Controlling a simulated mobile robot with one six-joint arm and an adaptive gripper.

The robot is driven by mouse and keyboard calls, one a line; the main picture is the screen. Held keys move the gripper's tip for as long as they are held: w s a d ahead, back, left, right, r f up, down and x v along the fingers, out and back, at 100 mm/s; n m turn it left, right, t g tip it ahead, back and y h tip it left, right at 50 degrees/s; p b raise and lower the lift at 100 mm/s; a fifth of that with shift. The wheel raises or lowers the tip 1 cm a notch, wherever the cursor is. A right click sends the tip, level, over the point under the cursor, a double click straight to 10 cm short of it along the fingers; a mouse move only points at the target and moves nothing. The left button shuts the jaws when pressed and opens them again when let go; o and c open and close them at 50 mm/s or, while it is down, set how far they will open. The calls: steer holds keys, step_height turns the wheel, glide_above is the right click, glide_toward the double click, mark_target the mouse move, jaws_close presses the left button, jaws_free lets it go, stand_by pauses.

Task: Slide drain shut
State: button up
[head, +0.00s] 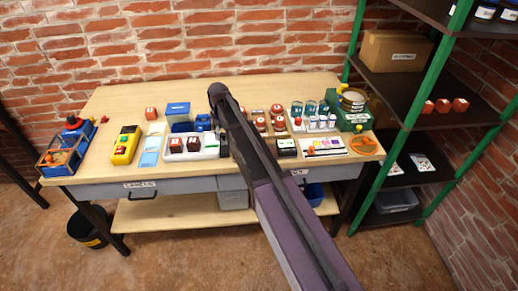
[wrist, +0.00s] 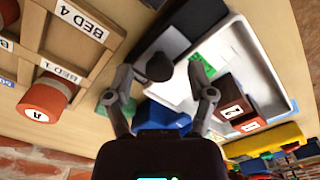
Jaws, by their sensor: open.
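I cannot pick out a part marked as the drain in either view. My gripper (wrist: 160,82) is open in the wrist view, its two fingers spread apart. A blue piece (wrist: 160,116) shows between the fingers, low near the palm; whether they touch it I cannot tell.
The wooden workbench (head: 120,100) is crowded along its front. A yellow device (head: 125,146) stands left, a green machine (head: 352,118) right. Two grey drawers with labels run below the top. A green-post shelf stands right. In the wrist view, a wooden rack (wrist: 75,62) has bed labels.

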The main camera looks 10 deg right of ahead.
steer(key=s, duration=0.3)
steer(key=shift+s, duration=0.35)
steer(key=shift+s+a+r, duration=0.1)
steer(key=shift+s+r, duration=0.1)
steer(key=shift+s, duration=0.1)
step_height(320, 180, up, 2)
steer(key=p, duration=0.2)
steer(key=shift+w+r+p, duration=0.15)
steer(key=shift+p, duration=0.25)
step_height(320, 180, up, 11)
steer(key=p, duration=1.1)
steer(key=s+d+f+m+b, duration=0.3)
steer(key=s+d+m, duration=0.1)
steer(key=s+d, duration=0.4)
steer(key=s+d+f+m+b, duration=0.3)
steer(key=s+d, duration=0.6)
steer(key=s, duration=0.3)
steer(key=shift+s+d+f+m+b, duration=0.15)
steer(key=shift+d+f+m+b, duration=0.15)
steer(key=shift+f+m+b, duration=0.15)
step_height(320, 180, up, 7)
steer(key=n+p, duration=0.7)
steer(key=n, duration=0.1)
glide_above(224, 143)
